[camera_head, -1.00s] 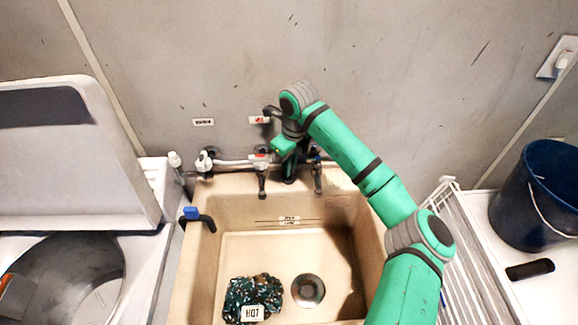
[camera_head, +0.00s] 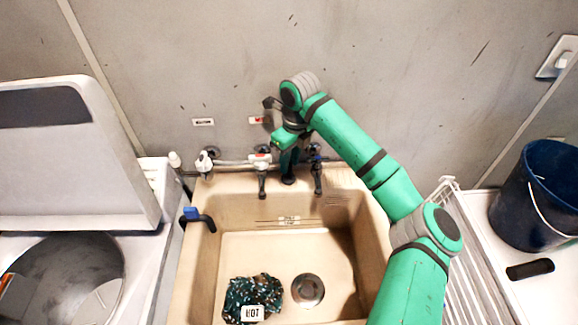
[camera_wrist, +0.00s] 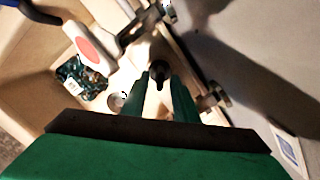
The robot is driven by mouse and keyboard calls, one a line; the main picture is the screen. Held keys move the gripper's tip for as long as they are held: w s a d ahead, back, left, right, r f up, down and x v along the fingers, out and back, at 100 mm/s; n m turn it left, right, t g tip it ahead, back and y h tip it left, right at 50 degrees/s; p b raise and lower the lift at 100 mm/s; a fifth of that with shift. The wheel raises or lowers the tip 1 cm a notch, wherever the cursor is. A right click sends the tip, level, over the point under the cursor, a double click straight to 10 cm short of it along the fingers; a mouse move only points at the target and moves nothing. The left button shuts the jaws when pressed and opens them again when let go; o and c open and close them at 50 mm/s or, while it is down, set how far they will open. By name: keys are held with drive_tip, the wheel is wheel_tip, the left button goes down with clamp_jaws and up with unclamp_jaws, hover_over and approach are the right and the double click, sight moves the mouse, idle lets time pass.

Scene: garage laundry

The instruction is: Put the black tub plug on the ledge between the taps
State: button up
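The black tub plug (camera_wrist: 160,71) shows in the wrist view just beyond and between my fingertips. In the head view it is a small dark shape (camera_head: 288,180) on the ledge at the back of the sink, between the left tap (camera_head: 262,178) and the right tap (camera_head: 317,177). My gripper (camera_wrist: 160,84) points down over it, with its two green fingers apart and pale ledge showing between them. Contact between fingers and plug is hard to make out. The red-marked tap handle (camera_wrist: 90,47) lies left of my fingers in the wrist view.
A white rack (camera_head: 470,250) and blue bucket (camera_head: 535,200) stand right; an open washer (camera_head: 75,160) stands left.

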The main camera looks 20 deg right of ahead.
sight(292, 180)
wheel_tip(292, 180, up, 9)
drive_tip(key=s, duration=0.1)
drive_tip(key=shift+d+r, duration=0.2)
drive_tip(key=shift+d, duration=0.1)
idle(0.4)
